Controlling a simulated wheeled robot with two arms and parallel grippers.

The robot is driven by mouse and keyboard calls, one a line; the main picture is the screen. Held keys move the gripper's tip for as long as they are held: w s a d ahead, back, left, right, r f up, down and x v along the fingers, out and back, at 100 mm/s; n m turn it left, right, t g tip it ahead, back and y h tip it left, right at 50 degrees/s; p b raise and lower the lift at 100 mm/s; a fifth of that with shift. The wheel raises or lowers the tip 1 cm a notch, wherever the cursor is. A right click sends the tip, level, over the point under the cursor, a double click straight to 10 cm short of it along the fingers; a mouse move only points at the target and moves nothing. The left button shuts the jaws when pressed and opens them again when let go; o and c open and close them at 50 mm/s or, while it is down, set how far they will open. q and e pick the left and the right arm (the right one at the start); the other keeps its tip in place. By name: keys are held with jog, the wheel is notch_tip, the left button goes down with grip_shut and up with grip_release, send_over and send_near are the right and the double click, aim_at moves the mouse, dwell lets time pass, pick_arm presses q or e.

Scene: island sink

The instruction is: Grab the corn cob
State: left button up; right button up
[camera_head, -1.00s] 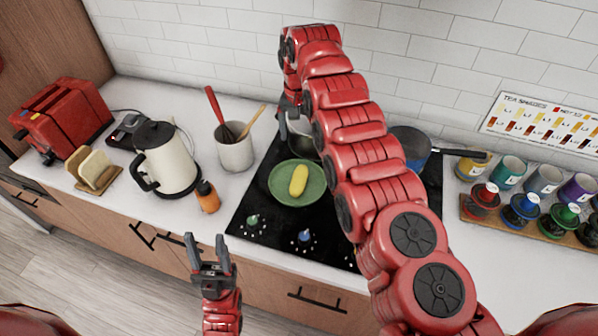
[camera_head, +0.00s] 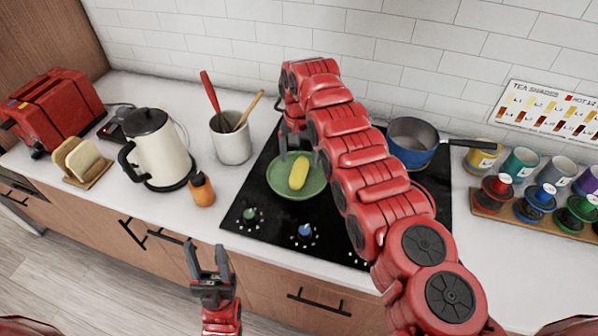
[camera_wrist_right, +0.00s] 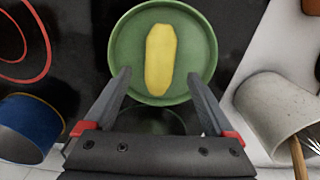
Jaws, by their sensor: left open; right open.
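The yellow corn cob (camera_head: 299,172) lies on a green plate (camera_head: 281,187) on the black cooktop. In the right wrist view the corn cob (camera_wrist_right: 160,60) lies lengthwise on the plate (camera_wrist_right: 122,48), straight ahead of my right gripper. My right gripper (camera_wrist_right: 160,82) is open, with its fingertips over the plate's near edge and the cob between and beyond them. In the head view my right gripper (camera_head: 296,152) is just behind the cob, partly hidden by its own arm. My left gripper (camera_head: 208,262) is open and empty in front of the counter, away from the cob.
A blue pot (camera_head: 413,142) stands right of my right arm. A utensil crock (camera_head: 231,140) stands left of the cooktop, with a white kettle (camera_head: 158,150) and an orange bottle (camera_head: 201,190) nearby. Mugs and a rack of colored pods (camera_head: 540,207) are at the right.

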aim_at(299, 169)
jog(key=shift+s+f+p, duration=0.15)
jog(key=shift+f+p, duration=0.4)
notch_tip(299, 169, down, 2)
jog(key=shift+s+f+p, duration=0.1)
jog(key=shift+s+p, duration=0.05)
jog(key=shift+p, duration=0.25)
jog(key=shift+f, duration=0.7)
grip_shut()
